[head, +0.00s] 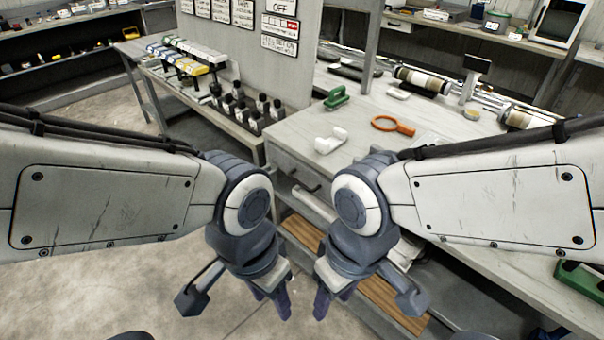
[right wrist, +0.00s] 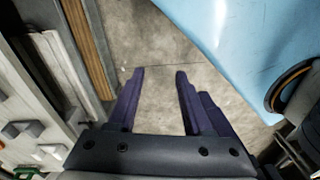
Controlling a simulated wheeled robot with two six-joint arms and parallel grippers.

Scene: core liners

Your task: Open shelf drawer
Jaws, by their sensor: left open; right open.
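A grey drawer front (head: 284,167) with a dark bar handle (head: 307,187) sits under the worktop, in the middle of the head view. The drawer looks shut, but my arms cover part of the bench front. My left gripper (head: 271,302) points down in front of the bench, open and empty, apart from the handle. My right gripper (head: 334,300) hangs just right of it, also pointing down, open and empty. In the right wrist view its two dark fingers (right wrist: 157,72) are spread over bare floor, with nothing between them.
The worktop (head: 365,150) holds a white handle-shaped piece (head: 330,140), an orange ring tool (head: 393,125) and a green tool (head: 336,98). Below are shelves with wooden boards (head: 395,305). A side bench (head: 160,75) with bottles stands back left. Floor (head: 110,285) at left is clear.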

